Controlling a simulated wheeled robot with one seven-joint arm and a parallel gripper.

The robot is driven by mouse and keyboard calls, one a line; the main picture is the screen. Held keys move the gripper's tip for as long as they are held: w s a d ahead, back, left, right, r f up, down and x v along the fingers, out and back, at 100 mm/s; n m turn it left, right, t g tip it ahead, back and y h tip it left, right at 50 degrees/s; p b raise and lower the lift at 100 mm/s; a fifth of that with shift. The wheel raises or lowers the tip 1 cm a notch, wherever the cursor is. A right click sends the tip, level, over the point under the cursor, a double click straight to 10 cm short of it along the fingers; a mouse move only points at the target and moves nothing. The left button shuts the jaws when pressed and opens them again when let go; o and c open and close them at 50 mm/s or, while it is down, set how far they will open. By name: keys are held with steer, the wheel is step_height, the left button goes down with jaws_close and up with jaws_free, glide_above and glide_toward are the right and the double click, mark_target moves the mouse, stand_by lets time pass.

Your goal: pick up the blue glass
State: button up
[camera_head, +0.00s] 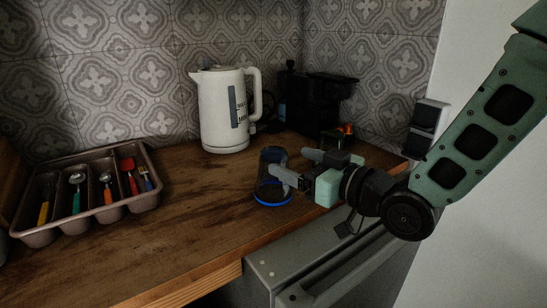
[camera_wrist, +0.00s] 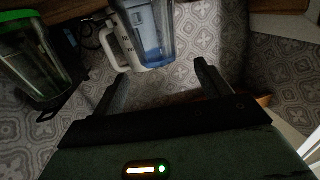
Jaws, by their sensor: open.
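The blue glass (camera_head: 266,187) stands upright on the wooden counter, a dark see-through tumbler with a bright blue ring at its base. My gripper (camera_head: 293,165) reaches in from the right at about the glass's height. Its nearer finger overlaps the glass in the head view; whether they touch I cannot tell. In the wrist view, which is upside down, the blue glass (camera_wrist: 152,35) appears beyond the open fingertips of my gripper (camera_wrist: 160,70), roughly centred between them. The glass's base is cut off at the top there. Nothing is held.
The white kettle (camera_head: 222,110) stands behind the glass. A black appliance (camera_head: 315,103) is at the back right. A green-rimmed glass (camera_wrist: 35,65) shows in the wrist view. A cutlery tray (camera_head: 92,217) lies at left, with bare counter (camera_head: 195,205) between. The counter edge is in front.

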mark_target(264, 149)
steer(key=x, duration=0.8)
steer(key=shift+w+a+p, duration=0.15)
steer(key=shift+w+p, duration=0.15)
steer(key=shift+p, duration=0.1)
steer(key=c, duration=1.2)
step_height(264, 149, up, 10)
steer(key=shift+p, duration=0.45)
